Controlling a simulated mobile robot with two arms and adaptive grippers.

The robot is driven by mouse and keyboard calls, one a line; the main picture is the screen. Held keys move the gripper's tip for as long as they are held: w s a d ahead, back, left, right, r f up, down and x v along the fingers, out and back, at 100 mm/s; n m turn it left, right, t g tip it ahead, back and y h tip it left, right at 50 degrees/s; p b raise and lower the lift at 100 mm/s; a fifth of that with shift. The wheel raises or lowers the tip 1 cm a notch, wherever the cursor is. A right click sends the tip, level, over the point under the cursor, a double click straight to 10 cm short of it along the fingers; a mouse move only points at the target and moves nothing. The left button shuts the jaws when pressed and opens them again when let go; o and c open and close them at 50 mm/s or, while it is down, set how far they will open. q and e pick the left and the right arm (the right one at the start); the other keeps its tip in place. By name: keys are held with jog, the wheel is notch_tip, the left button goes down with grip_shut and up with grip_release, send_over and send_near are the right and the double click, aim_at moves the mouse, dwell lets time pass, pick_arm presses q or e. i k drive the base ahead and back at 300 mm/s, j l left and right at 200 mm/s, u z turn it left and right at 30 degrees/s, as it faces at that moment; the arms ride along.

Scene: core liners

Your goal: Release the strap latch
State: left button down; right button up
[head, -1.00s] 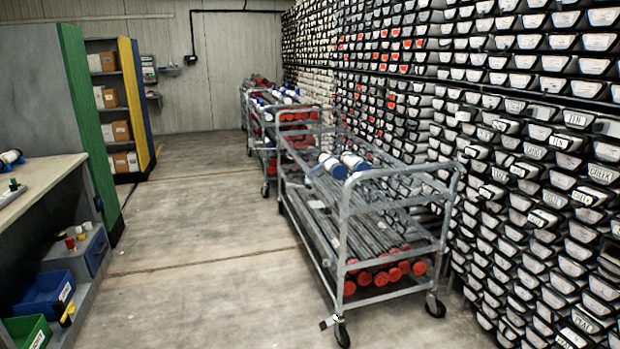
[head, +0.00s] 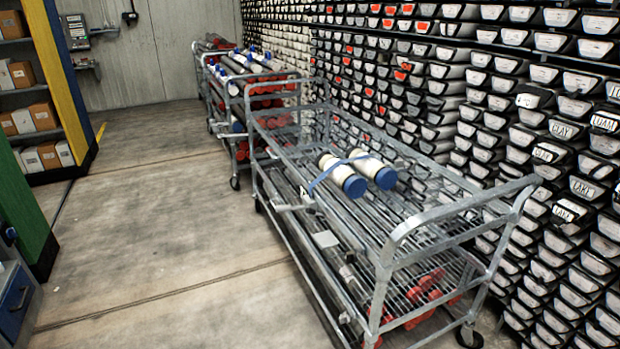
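The nearest metal cart (head: 408,227) stands right of centre. Two white tubes with blue end caps, a left tube (head: 331,162) and a right tube (head: 365,163), lie side by side on its top rack. A thin blue strap (head: 322,177) crosses over them and runs down toward the cart's left rail. A grey bar (head: 291,207) sticks out from that rail near the strap's lower end, and a small grey plate (head: 325,239) sits lower down. I cannot tell which part is the latch, or whether it is fastened. Neither of my grippers is in view.
More loaded carts (head: 236,85) stand behind in a row. A wall of labelled core trays (head: 480,100) runs close along the right. The concrete floor (head: 165,230) left of the cart is clear. Shelves with boxes (head: 36,115) stand at far left.

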aim_at(312, 211)
jog(key=i+j+z, duration=0.25)
jog(key=i+j, duration=0.8)
jog(key=i, duration=0.05)
